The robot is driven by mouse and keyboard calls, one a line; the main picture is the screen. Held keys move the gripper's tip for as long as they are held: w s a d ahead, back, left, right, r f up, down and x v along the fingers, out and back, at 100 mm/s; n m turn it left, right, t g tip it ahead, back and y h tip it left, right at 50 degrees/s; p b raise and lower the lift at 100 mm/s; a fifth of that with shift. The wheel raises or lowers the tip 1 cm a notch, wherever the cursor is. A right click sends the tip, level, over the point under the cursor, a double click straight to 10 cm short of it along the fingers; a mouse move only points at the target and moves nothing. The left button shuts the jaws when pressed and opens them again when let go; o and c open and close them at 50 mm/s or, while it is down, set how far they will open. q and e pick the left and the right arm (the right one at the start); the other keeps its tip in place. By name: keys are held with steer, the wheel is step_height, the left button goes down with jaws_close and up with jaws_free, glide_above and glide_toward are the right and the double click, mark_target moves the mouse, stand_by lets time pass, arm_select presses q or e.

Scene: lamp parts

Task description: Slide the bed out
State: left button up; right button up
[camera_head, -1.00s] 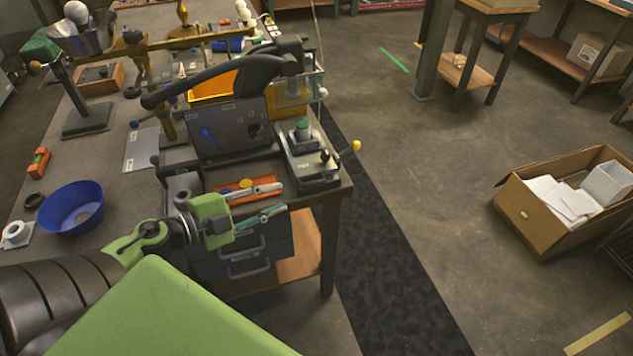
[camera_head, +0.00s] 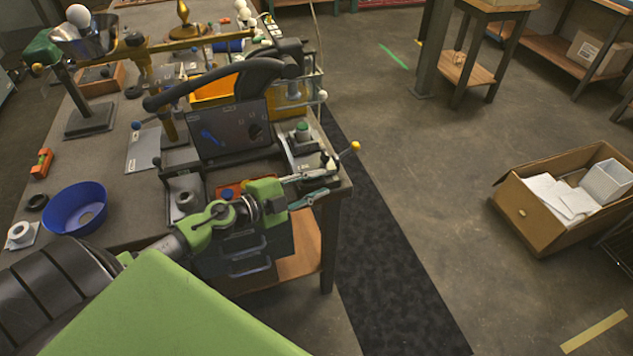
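My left gripper (camera_head: 330,178) reaches in from the lower left, over the front right of the workbench. Its two fingers are apart, with nothing visible between them. The upper finger overlaps the front of a small grey fixture (camera_head: 298,153) with a green top and a yellow-knobbed lever (camera_head: 354,147); I cannot tell whether they touch. Left of it is a dark press-like stand with a long black arm (camera_head: 215,80) and an upright panel (camera_head: 232,130). A grey plate with a round piece (camera_head: 184,198) lies in front of the stand. I cannot tell for certain which part is the bed. My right gripper is not in view.
A blue bowl (camera_head: 73,212) and a white ring part (camera_head: 20,234) stand on the bench's left. A shallow orange tray (camera_head: 228,191) is partly hidden behind the gripper. Drawers (camera_head: 248,254) hang below. The floor right of the bench is clear up to a cardboard box (camera_head: 540,214).

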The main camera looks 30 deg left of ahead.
arm_select(q)
steer(key=shift+w, duration=0.15)
jaws_close()
steer(key=s+d+p, duration=0.3)
steer(key=s+d, duration=0.2)
steer(key=d, duration=0.1)
steer(key=shift+s+f+p, duration=0.15)
steer(key=shift+f+p, duration=0.15)
steer(key=shift+f, duration=0.05)
jaws_free()
steer(key=shift+r, duration=0.15)
steer(key=shift+r, duration=0.15)
